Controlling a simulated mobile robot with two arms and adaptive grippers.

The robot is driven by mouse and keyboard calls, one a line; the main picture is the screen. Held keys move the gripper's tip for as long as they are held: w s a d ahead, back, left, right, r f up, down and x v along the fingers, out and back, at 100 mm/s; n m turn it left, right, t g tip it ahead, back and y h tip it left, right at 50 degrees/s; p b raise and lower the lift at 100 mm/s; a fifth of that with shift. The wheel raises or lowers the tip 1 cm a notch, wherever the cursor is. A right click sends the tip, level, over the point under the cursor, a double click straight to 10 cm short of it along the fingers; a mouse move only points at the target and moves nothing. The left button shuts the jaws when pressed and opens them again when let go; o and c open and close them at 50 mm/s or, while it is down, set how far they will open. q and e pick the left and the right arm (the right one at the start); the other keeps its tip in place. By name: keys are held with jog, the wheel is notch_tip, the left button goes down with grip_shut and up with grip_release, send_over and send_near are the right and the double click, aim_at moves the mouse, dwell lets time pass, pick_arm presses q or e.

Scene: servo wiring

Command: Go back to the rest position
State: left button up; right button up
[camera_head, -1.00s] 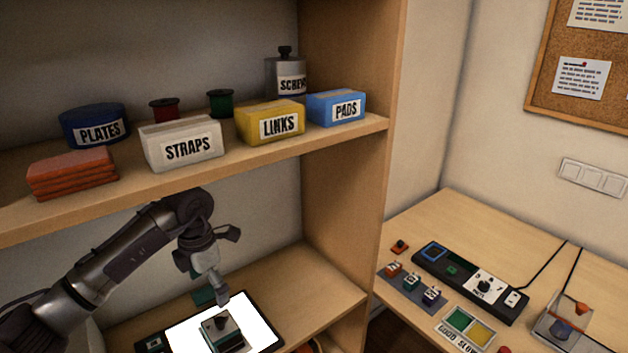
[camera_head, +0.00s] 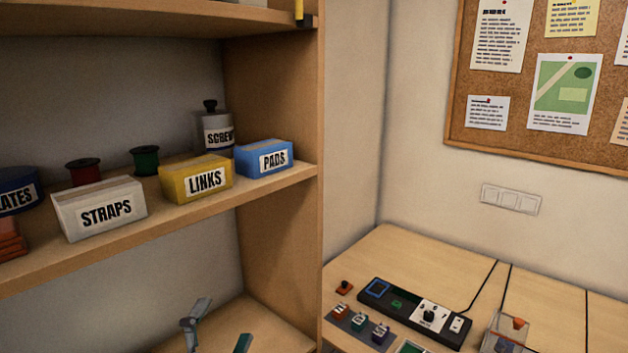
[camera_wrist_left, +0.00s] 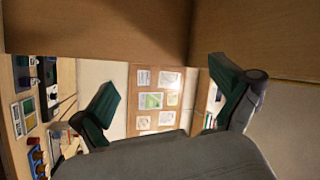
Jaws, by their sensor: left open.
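My left gripper (camera_head: 219,332) shows only by its dark green fingers at the bottom edge of the head view, in front of the lower shelf board. In the left wrist view the two fingers of the left gripper (camera_wrist_left: 166,98) stand wide apart with nothing between them. The arm behind it is out of the head view. My right gripper is in neither view.
The upper shelf (camera_head: 200,212) holds labelled boxes, spools and a jar. The shelf's side panel (camera_head: 280,190) stands right of my left gripper. A wooden desk (camera_head: 400,262) at right carries a black device (camera_head: 410,312) and small servos. A corkboard (camera_head: 560,145) hangs above.

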pick_arm(q)
jog(key=s+a+f+n+g+y, duration=0.2)
jog(key=a+f+n+y, duration=0.1)
jog(key=f+n, duration=0.15)
jog(key=s+a+f+n+g+y, duration=0.2)
jog(key=a+f+n+g+y, duration=0.15)
jog(key=f, duration=0.25)
jog(key=s+d+f+n+g+h, duration=0.1)
jog(key=s+f+n+g, duration=0.2)
jog(key=s+f+g, duration=0.6)
jog(key=s+f+n+g, duration=0.25)
jog(key=s+f, duration=0.45)
jog(key=s, duration=0.6)
notch_tip(320, 180, down, 26)
jog(key=s+g, duration=0.1)
jog(key=s, duration=0.1)
jog(key=s+a+f+g, duration=0.1)
jog(key=s+a+f, duration=0.2)
jog(key=s+f, duration=1.2)
jog(key=shift+s+m, duration=0.35)
jog(key=shift+s, duration=0.25)
jog(key=shift+f, duration=0.1)
